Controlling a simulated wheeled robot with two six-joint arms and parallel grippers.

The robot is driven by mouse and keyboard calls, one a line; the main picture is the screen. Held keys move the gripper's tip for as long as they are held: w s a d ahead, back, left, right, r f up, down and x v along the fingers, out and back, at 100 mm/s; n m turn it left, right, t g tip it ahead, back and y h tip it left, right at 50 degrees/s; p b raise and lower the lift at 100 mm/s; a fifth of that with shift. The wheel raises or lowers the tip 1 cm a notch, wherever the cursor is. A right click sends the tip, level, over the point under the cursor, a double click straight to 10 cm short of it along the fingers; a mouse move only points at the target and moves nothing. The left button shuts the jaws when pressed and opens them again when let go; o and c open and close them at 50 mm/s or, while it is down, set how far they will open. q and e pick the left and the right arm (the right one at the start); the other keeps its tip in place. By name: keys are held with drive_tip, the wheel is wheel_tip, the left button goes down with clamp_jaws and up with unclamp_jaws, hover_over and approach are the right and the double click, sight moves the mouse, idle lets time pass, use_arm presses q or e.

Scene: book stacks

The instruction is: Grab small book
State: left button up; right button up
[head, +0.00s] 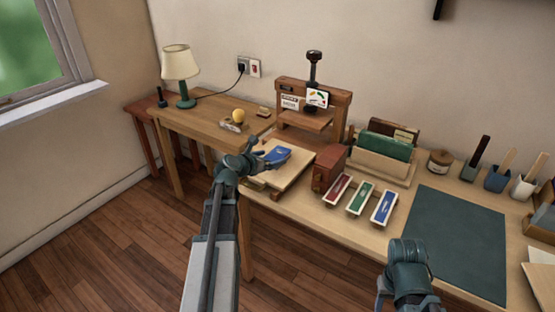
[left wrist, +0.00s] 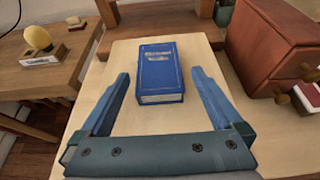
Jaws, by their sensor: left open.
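A small blue book (left wrist: 160,72) with gold lettering lies flat on a pale wooden board (left wrist: 205,150) in the left wrist view. My left gripper (left wrist: 159,78) is open, with one blue finger on each side of the book's near end and a gap on both sides. In the head view my left gripper (head: 270,158) is over the board (head: 290,178), beside the blue book (head: 278,156), which it partly hides. My right arm shows at the lower right of the head view, but its fingertips cannot be made out.
A wooden press (head: 312,98) stands behind the board. A reddish-brown wooden box (head: 328,168) stands close to the board's right. Three narrow trays, red (head: 337,188), green (head: 360,197) and blue (head: 384,207), lie further right. A dark green mat (head: 455,240) covers the right part of the table.

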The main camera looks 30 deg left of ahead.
sight(276, 155)
use_arm(q)
drive_tip(key=b+x, duration=0.1)
drive_tip(key=x, duration=0.1)
drive_tip(key=b+x, duration=0.1)
drive_tip(key=x, duration=0.2)
drive_tip(key=shift+a+f, duration=0.15)
use_arm(e)
wheel_tip(276, 155, down, 2)
drive_tip(key=shift+f, duration=0.1)
use_arm(q)
drive_tip(key=c, duration=1.3)
drive_tip(key=shift+r+p, duration=0.3)
use_arm(e)
drive_tip(key=shift+r, duration=0.25)
